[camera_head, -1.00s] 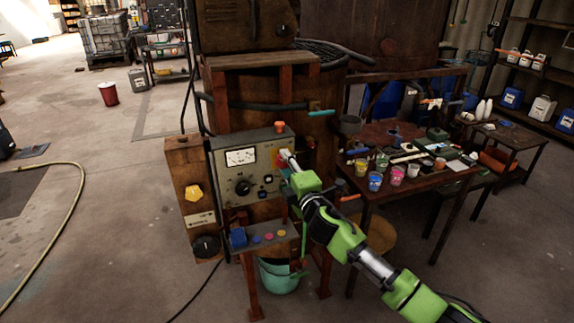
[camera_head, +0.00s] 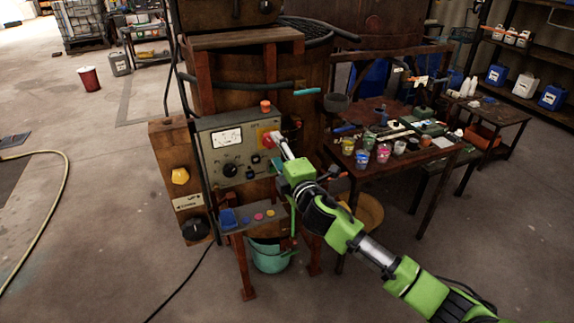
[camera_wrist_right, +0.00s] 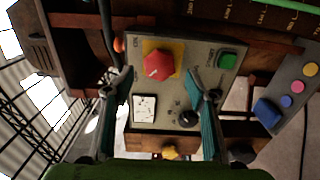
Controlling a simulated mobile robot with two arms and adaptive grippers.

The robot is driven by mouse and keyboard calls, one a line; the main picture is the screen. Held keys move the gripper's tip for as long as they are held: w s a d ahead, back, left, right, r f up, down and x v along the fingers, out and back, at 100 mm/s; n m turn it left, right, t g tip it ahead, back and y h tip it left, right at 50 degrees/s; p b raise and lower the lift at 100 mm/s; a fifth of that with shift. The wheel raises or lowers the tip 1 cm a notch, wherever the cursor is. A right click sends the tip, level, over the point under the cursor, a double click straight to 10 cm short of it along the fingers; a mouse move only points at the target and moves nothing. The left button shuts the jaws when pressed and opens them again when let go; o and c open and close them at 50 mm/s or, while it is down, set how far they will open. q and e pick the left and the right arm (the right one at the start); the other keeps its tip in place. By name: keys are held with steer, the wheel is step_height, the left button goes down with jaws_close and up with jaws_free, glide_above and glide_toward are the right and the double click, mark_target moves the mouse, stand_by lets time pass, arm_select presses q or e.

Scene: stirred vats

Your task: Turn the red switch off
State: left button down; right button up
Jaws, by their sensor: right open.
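The red switch (camera_wrist_right: 158,65) is a red knob on a yellow plate on the grey control panel (camera_wrist_right: 176,111). In the wrist view it lies ahead of my fingers, between their lines and beyond the tips. In the head view the red switch (camera_head: 267,139) shows at the panel's upper right, partly hidden by my gripper. My right gripper (camera_head: 277,141) is in front of it. In the wrist view my right gripper (camera_wrist_right: 160,84) is open, with two teal-padded fingers apart and nothing between them. I cannot tell whether a fingertip touches the knob. My left gripper is not in view.
The panel also has a green button (camera_wrist_right: 228,61), a black knob (camera_wrist_right: 188,118) and a white meter (camera_wrist_right: 144,108). A small shelf (camera_head: 256,219) with coloured buttons sits below. A table (camera_head: 447,155) with paint cups stands to the right. Open floor lies left.

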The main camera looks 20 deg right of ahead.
steer(key=s, duration=0.8)
steer(key=shift+s+d, duration=0.15)
